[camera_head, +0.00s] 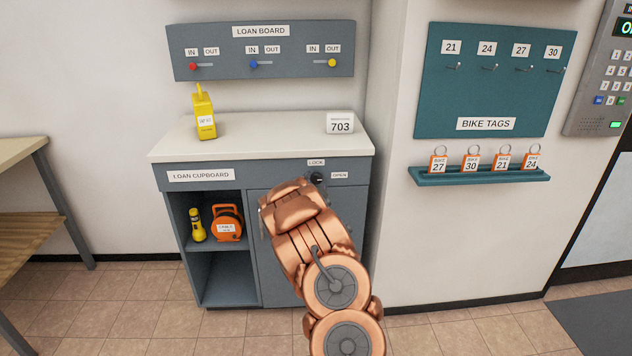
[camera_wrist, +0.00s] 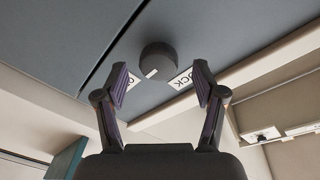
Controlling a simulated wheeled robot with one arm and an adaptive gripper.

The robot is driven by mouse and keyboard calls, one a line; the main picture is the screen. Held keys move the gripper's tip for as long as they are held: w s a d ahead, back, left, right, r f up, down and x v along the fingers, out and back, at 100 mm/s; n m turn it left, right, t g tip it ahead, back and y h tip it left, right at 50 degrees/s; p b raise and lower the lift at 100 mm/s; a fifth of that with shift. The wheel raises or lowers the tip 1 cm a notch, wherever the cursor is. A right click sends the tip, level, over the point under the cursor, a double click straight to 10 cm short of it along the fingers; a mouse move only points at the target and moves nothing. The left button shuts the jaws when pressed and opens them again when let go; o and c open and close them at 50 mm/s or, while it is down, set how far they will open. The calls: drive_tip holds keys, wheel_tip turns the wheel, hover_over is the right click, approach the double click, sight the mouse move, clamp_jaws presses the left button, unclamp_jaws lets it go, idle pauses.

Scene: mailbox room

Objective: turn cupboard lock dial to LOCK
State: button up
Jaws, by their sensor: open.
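The dark round lock dial (camera_head: 317,178) is on the cupboard front, partly covered by my copper-coloured arm in the head view. The LOCK label (camera_head: 316,162) is above it and the OPEN label (camera_head: 339,175) to its right. In the wrist view, the dial (camera_wrist: 158,58) is ahead of my gripper (camera_wrist: 162,86). Its white mark points lower left, seemingly towards the partly hidden label starting with O (camera_wrist: 131,80); the LOCK label (camera_wrist: 181,78) is to the right. My gripper is open, its fingers spread to either side below the dial, apparently not touching it.
A bike-tag rack (camera_head: 480,176) is on the right wall.

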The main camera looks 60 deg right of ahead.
drive_tip(key=shift+x, duration=0.9)
drive_tip(key=c, duration=1.1)
